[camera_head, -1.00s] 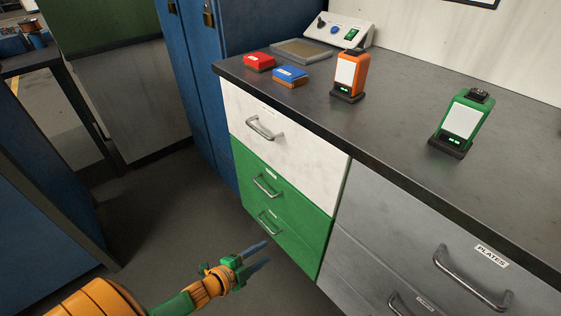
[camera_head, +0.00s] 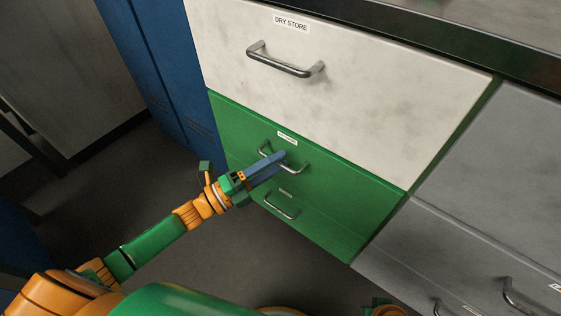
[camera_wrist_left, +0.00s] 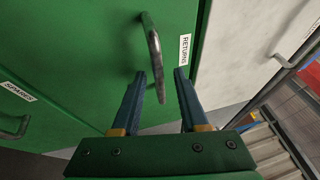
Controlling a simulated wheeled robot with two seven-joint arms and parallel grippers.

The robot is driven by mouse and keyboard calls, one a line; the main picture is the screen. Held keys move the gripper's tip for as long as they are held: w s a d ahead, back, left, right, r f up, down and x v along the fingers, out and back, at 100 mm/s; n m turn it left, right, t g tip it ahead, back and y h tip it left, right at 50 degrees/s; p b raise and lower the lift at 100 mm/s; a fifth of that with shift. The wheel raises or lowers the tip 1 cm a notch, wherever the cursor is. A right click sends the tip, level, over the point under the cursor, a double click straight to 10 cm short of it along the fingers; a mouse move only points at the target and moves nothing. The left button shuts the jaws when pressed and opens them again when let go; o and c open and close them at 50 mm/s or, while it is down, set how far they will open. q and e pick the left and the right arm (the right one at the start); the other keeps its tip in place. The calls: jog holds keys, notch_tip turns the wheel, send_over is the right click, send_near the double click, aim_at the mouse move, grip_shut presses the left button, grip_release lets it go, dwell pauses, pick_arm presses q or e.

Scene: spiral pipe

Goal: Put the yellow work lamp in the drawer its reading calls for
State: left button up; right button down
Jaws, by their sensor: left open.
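No yellow work lamp shows in the current views. My left gripper (camera_head: 281,158) is open at the handle (camera_head: 298,169) of the upper green drawer (camera_head: 345,180). In the left wrist view the drawer's label reads RETURNS, and its handle (camera_wrist_left: 153,42) reaches between the open fingertips (camera_wrist_left: 160,74). I cannot tell if a finger touches it. Below is a green drawer labelled SPARES, with its own handle (camera_head: 281,207). Above is a white drawer (camera_head: 350,85) labelled DRY STORE. These drawers are shut. My right gripper's jaws do not show.
Grey drawers (camera_head: 450,240) stand to the right of the green ones. A blue locker (camera_head: 160,60) stands to the left. The dark worktop edge (camera_head: 430,35) runs above the drawers. The floor (camera_head: 120,190) at the left is clear.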

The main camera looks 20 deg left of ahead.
pick_arm(q)
jog(key=shift+w+d, duration=0.25)
grip_shut()
dwell(1.3)
